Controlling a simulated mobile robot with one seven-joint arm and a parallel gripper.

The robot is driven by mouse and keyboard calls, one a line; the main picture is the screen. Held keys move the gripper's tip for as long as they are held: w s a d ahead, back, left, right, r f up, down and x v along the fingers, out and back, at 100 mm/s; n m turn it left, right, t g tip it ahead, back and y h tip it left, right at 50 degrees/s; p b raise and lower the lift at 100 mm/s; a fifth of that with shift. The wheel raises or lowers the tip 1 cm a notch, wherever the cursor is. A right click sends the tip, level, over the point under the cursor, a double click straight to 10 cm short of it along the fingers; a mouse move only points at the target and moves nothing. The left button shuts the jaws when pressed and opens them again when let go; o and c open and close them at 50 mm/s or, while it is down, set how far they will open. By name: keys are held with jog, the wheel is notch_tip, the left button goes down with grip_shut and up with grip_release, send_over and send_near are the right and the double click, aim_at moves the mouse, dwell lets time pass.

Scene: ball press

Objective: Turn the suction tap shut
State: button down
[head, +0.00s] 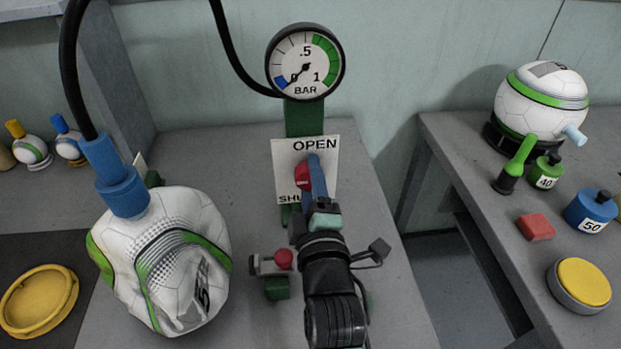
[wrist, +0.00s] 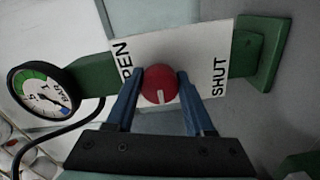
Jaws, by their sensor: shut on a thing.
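The red suction tap (head: 302,177) is a round knob on a white plate (head: 325,150) marked OPEN at the top and SHUT at the bottom. In the wrist view the red knob (wrist: 160,84) sits between the blue fingers of my gripper (wrist: 161,76), which are shut on its sides. A short white mark on the knob's face points down in that view, towards my palm, with OPEN to the left and SHUT to the right. In the head view my gripper (head: 310,166) reaches the plate from below, hiding part of the tap and the word SHUT.
A gauge (head: 306,62) above the plate has its needle near 0. A red-knobbed fitting (head: 283,258) is beside my arm. The right bench holds a ball (head: 541,103) and weights.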

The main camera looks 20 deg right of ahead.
dwell(0.4)
jog(key=shift+c, duration=1.4)
grip_release()
jog(key=v, duration=1.3)
